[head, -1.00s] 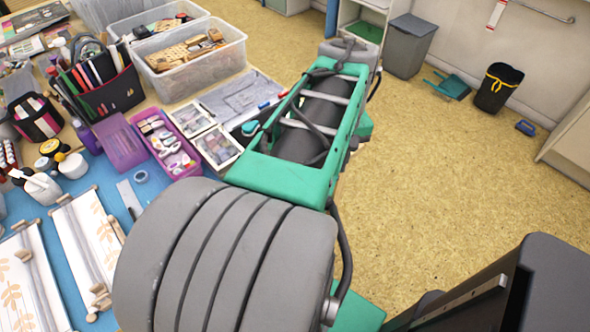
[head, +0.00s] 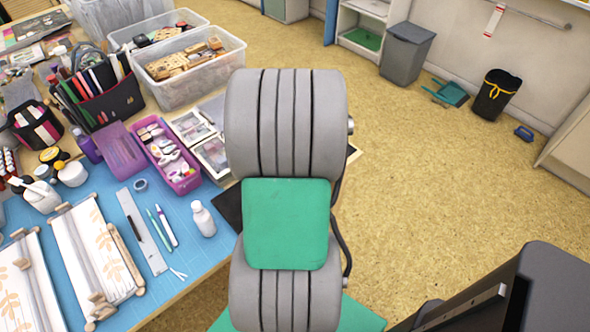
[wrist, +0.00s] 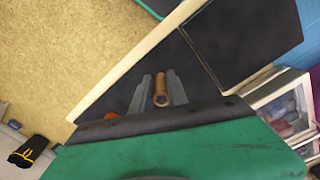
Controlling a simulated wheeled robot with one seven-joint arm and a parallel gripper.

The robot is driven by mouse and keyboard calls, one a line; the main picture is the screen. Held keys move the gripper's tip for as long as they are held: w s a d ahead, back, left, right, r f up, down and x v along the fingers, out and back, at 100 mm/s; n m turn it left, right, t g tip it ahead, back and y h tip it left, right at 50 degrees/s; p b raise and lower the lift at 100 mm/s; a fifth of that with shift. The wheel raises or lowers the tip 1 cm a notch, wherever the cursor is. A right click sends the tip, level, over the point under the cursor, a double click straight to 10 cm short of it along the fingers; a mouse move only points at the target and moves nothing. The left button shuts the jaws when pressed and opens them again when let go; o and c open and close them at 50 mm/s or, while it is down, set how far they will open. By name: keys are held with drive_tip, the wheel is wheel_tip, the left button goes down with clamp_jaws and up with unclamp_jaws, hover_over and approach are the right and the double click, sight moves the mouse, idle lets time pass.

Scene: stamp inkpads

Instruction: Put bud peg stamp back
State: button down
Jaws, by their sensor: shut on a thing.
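My gripper (wrist: 160,90) shows in the wrist view, its two grey fingers shut on a round wooden peg (wrist: 160,97), which I take for the bud peg stamp. The peg is seen nearly end-on, and its stamping face is hidden. The fingers are over a dark flat surface (wrist: 190,62) near the table's pale edge (wrist: 130,65). I cannot tell how high the peg is above it. In the head view my own arm hides the gripper and the peg.
A purple tray (head: 187,184) of small items stands on the blue table mat (head: 190,265), beside clear-lidded boxes (head: 213,156). Clear bins (head: 190,88) stand at the back.

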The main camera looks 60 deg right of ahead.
drive_tip(key=shift+f, duration=0.1)
drive_tip(key=c, duration=1.3)
unclamp_jaws()
wheel_tip(320, 180, up, 12)
drive_tip(key=shift+r, duration=0.2)
